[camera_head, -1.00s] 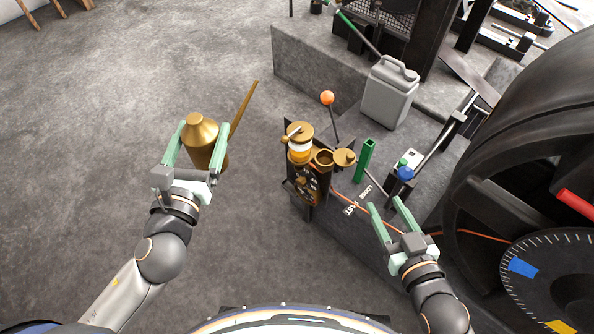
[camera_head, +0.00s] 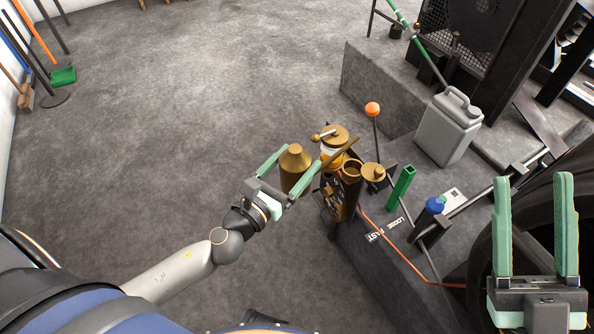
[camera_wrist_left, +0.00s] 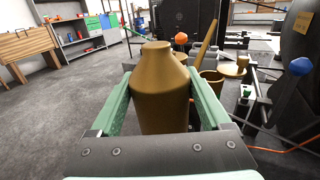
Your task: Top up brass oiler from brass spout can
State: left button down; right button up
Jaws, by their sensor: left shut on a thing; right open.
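The brass spout can (camera_head: 295,166) is upright between the fingers of my left gripper (camera_head: 300,163), which is shut on it. The can body fills the middle of the left wrist view (camera_wrist_left: 161,90). Its thin spout (camera_head: 342,152) slants up to the right, over the brass fittings in the head view. The open brass oiler cup (camera_head: 351,169) is just right of the can, its mouth partly crossed by the spout. A round brass lid (camera_head: 373,173) sits beside the cup. No oil stream is visible. My right gripper (camera_head: 533,185) is open and empty at the right.
An amber glass vessel with a brass cap (camera_head: 335,133) stands behind the spout. An orange-knobbed lever (camera_head: 372,109), green square post (camera_head: 402,184), blue-topped part (camera_head: 435,205) and grey jerrycan (camera_head: 448,125) are nearby. Open floor lies left.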

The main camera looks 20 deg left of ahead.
pick_arm(q)
jog(key=shift+w+f, duration=0.1)
jog(key=shift+f, duration=0.35)
pick_arm(e)
jog(key=shift+s+a+r+n+y, duration=0.1)
jog(key=shift+s+r+n+y, duration=0.6)
jog(key=shift+y, duration=0.3)
jog(key=shift+r, duration=0.1)
jog(key=shift+w, duration=0.1)
